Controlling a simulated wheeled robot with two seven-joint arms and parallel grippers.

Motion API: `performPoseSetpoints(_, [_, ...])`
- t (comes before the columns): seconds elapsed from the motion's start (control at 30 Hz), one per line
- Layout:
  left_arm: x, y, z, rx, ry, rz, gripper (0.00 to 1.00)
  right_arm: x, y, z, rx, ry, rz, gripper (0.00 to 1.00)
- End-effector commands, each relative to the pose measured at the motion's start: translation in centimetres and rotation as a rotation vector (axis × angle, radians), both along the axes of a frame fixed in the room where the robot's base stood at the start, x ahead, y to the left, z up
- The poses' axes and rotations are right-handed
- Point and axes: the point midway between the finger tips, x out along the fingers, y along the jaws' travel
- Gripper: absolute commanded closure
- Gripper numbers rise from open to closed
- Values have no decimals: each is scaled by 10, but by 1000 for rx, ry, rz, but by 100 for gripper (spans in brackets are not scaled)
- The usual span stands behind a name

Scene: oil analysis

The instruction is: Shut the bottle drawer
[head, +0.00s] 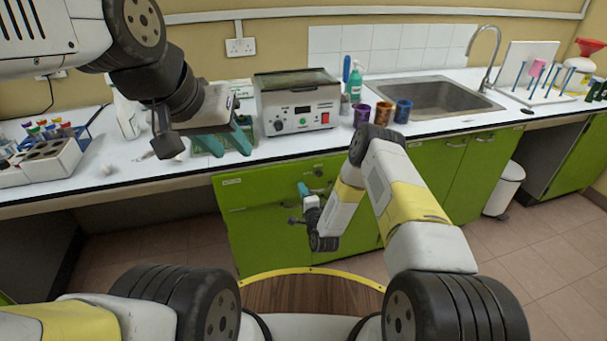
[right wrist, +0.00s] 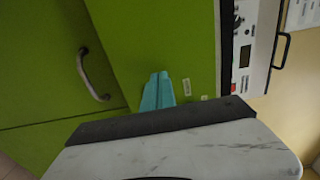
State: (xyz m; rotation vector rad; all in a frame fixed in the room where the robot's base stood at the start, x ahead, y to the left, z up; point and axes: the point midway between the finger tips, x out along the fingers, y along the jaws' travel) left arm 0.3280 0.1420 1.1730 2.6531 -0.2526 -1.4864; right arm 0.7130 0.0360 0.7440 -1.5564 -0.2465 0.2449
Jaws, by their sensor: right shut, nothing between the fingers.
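The green drawer front (head: 262,184) lies under the counter below the grey machine, with a small white label at its left. It looks close to flush with the cabinet, but I cannot tell whether a small gap remains. My right gripper (head: 302,188) is in front of it, its teal fingers shut and empty. In the right wrist view the fingers of my right gripper (right wrist: 158,82) point at a green front (right wrist: 185,45); I cannot tell whether they touch it. A metal handle (right wrist: 92,76) shows to their left. My left gripper (head: 226,146) is open and empty over the counter.
The grey machine (head: 297,103) stands on the counter (head: 190,168) above the drawer. Several coloured cups (head: 383,112), a green bottle (head: 355,82) and the sink (head: 430,97) are to its right. A tube rack (head: 45,165) is at far left. A white bin (head: 504,188) stands on the floor.

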Motion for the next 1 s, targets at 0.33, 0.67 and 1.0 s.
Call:
performPoseSetpoints(0.33, [0, 0, 0, 0, 0, 0, 64, 7, 2, 0, 0, 1, -1, 100])
performPoseSetpoints(0.67, [0, 0, 0, 0, 0, 0, 64, 36, 12, -1, 2, -2, 0, 100])
performPoseSetpoints(1.0, [0, 0, 0, 0, 0, 0, 64, 53, 17, 1, 0, -1, -1, 100])
